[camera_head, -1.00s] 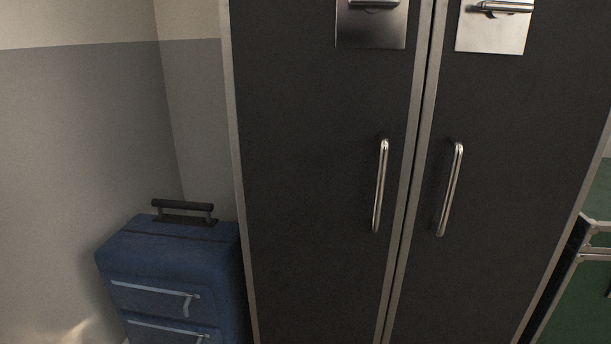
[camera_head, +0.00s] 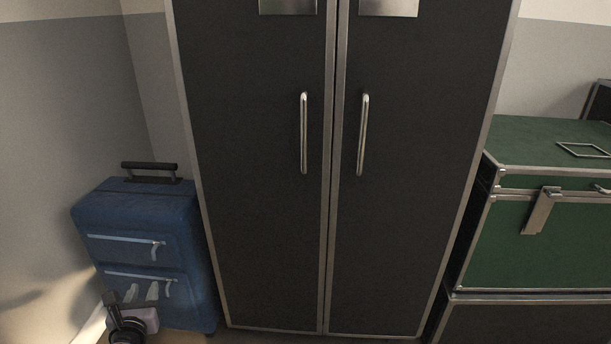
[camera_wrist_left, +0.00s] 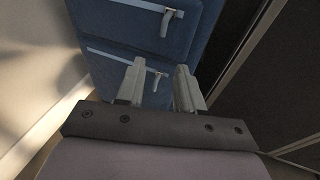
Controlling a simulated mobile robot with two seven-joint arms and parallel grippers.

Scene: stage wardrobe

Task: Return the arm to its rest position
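My left gripper (camera_head: 141,293) shows at the bottom left of the head view, in front of the blue suitcase (camera_head: 150,225). In the left wrist view its two grey fingers (camera_wrist_left: 160,85) stand apart with nothing between them, pointing toward the suitcase (camera_wrist_left: 120,28). I cannot tell how far the fingertips are from the suitcase front. My right gripper is not in any view.
A tall dark wardrobe (camera_head: 250,230) with two closed doors and metal handles stands in the middle. A green trunk (camera_head: 575,245) sits on a dark case (camera_head: 530,323) at the right. A grey wall (camera_head: 60,110) is at the left.

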